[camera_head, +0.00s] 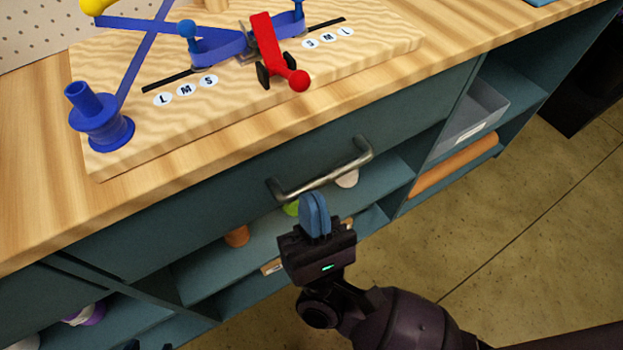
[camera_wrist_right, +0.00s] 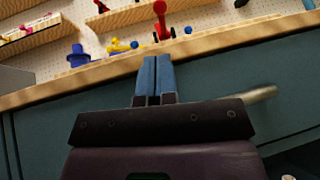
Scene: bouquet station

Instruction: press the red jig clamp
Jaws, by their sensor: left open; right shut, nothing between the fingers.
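The red jig clamp (camera_head: 266,42) stands on the wooden jig board (camera_head: 250,95) on the bench top, its lever ending in a red ball toward the front. It also shows in the right wrist view (camera_wrist_right: 160,18), straight beyond my fingertips. My right gripper (camera_head: 314,212) is shut and empty, its blue fingers together. It is in front of the bench, close to the drawer handle and apart from the clamp. In the right wrist view its fingers (camera_wrist_right: 154,75) point up toward the bench edge. My left gripper is in neither view.
A metal drawer handle (camera_head: 322,178) juts from the teal bench front near my right gripper. Blue jig parts (camera_head: 220,48) flank the clamp, and a blue spool (camera_head: 100,118) stands at the board's left. Open shelves below hold a grey bin (camera_head: 475,115). Floor is clear at right.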

